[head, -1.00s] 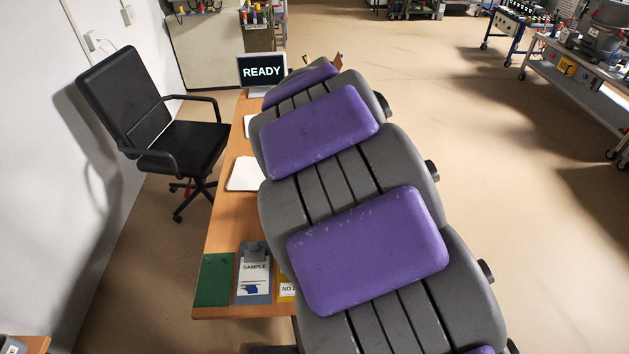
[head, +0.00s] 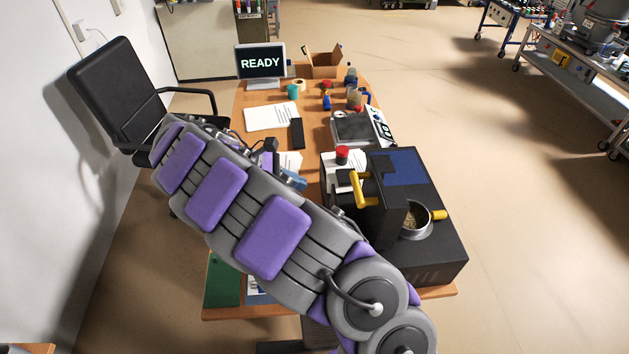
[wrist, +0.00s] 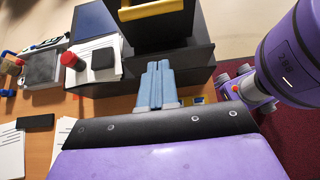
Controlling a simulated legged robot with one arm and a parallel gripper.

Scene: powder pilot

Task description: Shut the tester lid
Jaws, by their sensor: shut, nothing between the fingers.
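The tester is a black box (head: 440,258) on the right side of the wooden table, with a blue panel on top. Its dark lid (head: 385,213) stands up, open, with a yellow handle (head: 359,189) on its left face. A metal cup (head: 413,232) of grainy material with a yellow grip sits uncovered to the right of the lid. My gripper (head: 296,181) is left of the tester, apart from the lid. In the wrist view its blue fingers (wrist: 158,66) are together and empty, pointing towards the tester's dark side (wrist: 195,58), with the yellow handle (wrist: 150,10) above.
A red-capped item (head: 342,153) and papers lie beside the tester. A scale (head: 357,128), small bottles, an open carton (head: 323,66) and a READY screen (head: 261,62) stand farther back. A black chair (head: 120,95) is at left. Floor to the right is open.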

